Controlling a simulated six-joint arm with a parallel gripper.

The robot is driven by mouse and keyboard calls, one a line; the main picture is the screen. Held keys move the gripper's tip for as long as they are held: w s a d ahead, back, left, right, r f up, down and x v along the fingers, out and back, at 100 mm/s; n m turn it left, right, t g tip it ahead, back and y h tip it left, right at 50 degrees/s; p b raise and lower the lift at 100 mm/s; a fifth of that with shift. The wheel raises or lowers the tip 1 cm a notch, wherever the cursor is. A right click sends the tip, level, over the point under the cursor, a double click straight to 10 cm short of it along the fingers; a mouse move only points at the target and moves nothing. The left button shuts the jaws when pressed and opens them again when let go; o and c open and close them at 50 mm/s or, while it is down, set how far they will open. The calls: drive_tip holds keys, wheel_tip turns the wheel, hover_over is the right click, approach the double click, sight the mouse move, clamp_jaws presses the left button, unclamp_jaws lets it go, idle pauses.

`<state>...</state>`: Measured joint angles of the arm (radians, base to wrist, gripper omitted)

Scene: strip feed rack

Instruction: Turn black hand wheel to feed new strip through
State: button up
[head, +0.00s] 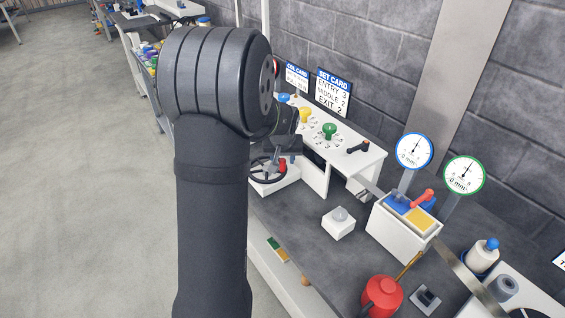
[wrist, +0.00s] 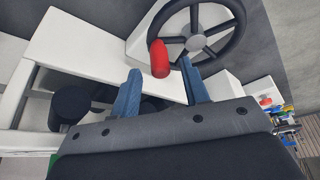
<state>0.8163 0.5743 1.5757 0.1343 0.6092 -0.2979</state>
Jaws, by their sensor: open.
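My gripper (wrist: 165,82) is open, with two blue fingers pointing at the wheel; the red handle shows between and beyond the fingertips. I cannot tell whether a finger touches it. In the head view the wheel (head: 259,176) and its red handle (head: 283,164) show beside my arm, which hides part of them.
The white rack (head: 345,158) carries yellow, green and blue knobs and a black lever. To its right stand a white box (head: 403,228) with a red lever, two dial gauges (head: 414,150) and a red oil can (head: 381,297). A small white block (head: 338,224) sits on the dark bench.

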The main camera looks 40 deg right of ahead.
sight(283, 159)
drive_tip(key=shift+x, duration=1.6)
clamp_jaws()
drive_tip(key=shift+w+d+n+y, duration=0.25)
drive_tip(key=shift+d+n+y, duration=0.05)
drive_tip(key=shift+n, duration=0.5)
unclamp_jaws()
